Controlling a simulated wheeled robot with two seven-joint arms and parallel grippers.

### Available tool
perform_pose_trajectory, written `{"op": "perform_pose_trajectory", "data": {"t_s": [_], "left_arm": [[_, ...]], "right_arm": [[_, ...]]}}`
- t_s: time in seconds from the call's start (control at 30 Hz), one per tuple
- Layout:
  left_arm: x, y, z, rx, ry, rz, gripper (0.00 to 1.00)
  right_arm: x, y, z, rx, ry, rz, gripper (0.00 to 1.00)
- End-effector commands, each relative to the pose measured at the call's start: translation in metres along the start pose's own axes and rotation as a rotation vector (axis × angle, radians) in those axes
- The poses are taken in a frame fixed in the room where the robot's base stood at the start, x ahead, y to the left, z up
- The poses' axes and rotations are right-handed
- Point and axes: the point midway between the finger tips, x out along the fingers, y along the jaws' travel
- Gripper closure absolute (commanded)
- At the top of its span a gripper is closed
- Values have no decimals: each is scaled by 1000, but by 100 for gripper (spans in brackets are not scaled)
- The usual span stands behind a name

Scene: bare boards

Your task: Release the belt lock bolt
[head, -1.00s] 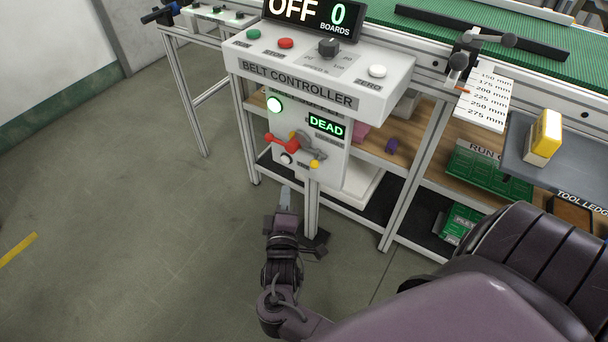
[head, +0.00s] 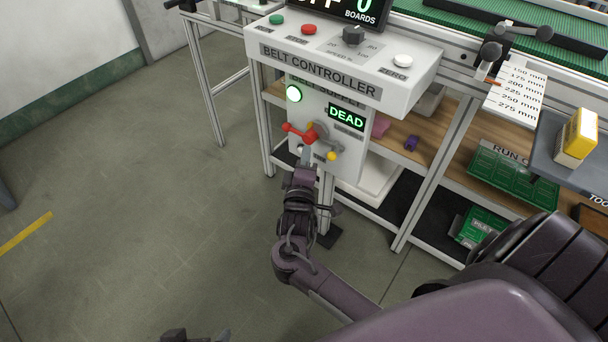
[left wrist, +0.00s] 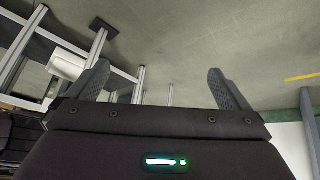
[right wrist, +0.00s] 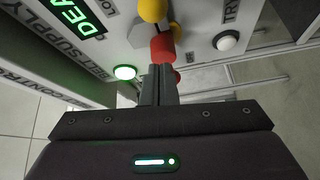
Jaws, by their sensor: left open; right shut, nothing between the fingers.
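The belt supply panel (head: 350,150) hangs under the belt controller. It carries a red handle (head: 298,133), a grey metal piece at its pivot and a yellow knob (head: 331,156); I cannot tell which part is the lock bolt. My right gripper (head: 305,158) is shut and empty, its tips just below the red handle. In the right wrist view its fingertips (right wrist: 159,70) overlap the lower end of a red grip (right wrist: 162,48), with a yellow ball (right wrist: 153,9) above; contact is unclear. My left gripper (left wrist: 160,85) is open and empty, far from the panel, over the floor.
A green lamp (head: 293,93) is lit and a display (head: 346,117) reads DEAD. A white button (right wrist: 227,40) sits beside the red grip. The controller box (head: 345,75) overhangs the panel. Frame legs (head: 430,180) stand to the right; open floor lies left.

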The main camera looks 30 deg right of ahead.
Motion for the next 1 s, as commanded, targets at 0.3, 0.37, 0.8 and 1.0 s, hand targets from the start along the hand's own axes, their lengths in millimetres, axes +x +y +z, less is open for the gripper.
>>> {"op": "perform_pose_trajectory", "data": {"t_s": [0.3,0.37,0.8,1.0], "left_arm": [[0,2,-32,10,155,3,0],[-1,1,-37,10,178,2,0],[-3,0,-45,11,211,0,0],[-8,-6,-31,-1,107,-15,0]], "right_arm": [[6,-2,29,-1,1,-2,100],[5,-1,33,-1,1,-2,100],[3,0,38,0,0,-2,100],[-4,5,49,-3,-2,-4,100]]}}
